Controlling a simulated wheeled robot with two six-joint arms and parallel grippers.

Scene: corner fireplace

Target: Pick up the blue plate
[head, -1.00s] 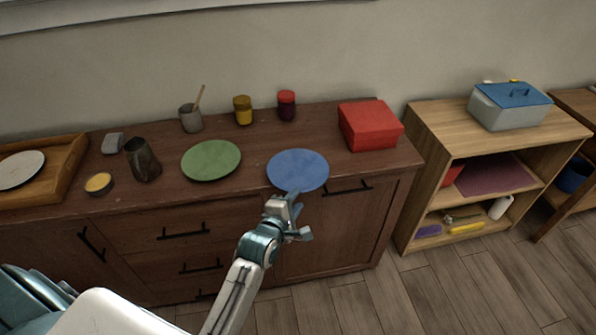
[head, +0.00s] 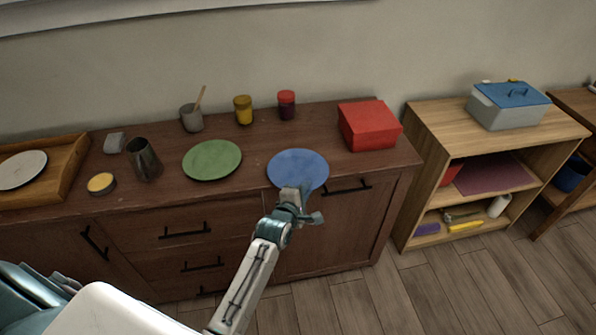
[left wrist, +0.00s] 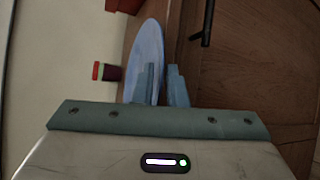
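The blue plate (head: 298,168) lies flat near the front edge of the brown cabinet top, to the right of a green plate (head: 212,159). My left gripper (head: 300,193) is at its near rim. In the left wrist view the two fingers (left wrist: 163,84) stand a small gap apart, and the rim of the blue plate (left wrist: 149,48) lines up with that gap. One finger overlaps the plate; the other shows against the cabinet front. I cannot tell whether they touch the rim. My right gripper is not in view.
A red box (head: 368,126) stands right of the plate. Red (head: 286,105) and yellow (head: 243,110) jars stand behind. A drawer handle (head: 347,187) sits just below the front edge. A wooden shelf (head: 440,125) is at the right.

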